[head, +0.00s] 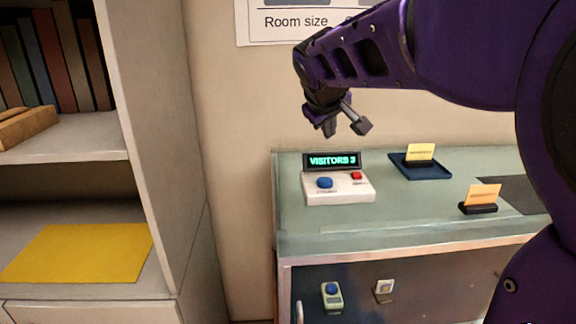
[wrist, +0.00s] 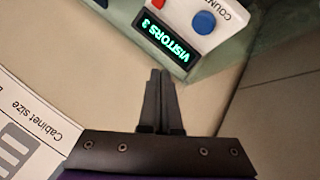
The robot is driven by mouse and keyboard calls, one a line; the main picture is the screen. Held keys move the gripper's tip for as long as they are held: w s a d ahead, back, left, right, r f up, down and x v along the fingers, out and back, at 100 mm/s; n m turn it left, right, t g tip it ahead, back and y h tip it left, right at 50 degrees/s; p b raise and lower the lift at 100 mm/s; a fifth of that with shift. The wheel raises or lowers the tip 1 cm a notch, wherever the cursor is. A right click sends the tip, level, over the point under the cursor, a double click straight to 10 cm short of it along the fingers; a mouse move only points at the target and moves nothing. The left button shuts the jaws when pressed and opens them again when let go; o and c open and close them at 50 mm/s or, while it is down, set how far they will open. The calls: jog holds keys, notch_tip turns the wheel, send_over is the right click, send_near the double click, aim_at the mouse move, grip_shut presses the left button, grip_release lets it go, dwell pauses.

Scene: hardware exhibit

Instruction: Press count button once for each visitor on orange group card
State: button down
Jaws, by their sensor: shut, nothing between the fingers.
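The counter box (head: 338,188) stands on the greenish counter top. It has a blue button (head: 324,182) on the left, a smaller red button (head: 356,175) on the right, and a display (head: 332,161) reading "VISITORS 3". The orange group card (head: 484,195) stands in a black holder at the right; its marks are too small to read. My gripper (head: 345,128) is above and behind the box, apart from it. In the wrist view the fingers (wrist: 160,75) are shut and empty, with the display (wrist: 165,42) and blue button (wrist: 204,22) beyond them.
A yellow card (head: 421,152) stands on a dark blue tray (head: 432,167) behind the orange card. A bookshelf (head: 165,130) stands at the left.

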aim_at(325, 183)
notch_tip(325, 183, down, 9)
jog(key=b, duration=0.7)
jog(key=shift+r, duration=0.1)
dwell(1.9)
jog(key=shift+f, duration=0.4)
jog(key=shift+f, duration=0.45)
dwell(0.6)
jog(key=shift+r+p, duration=0.6)
jog(key=shift+r, duration=0.3)
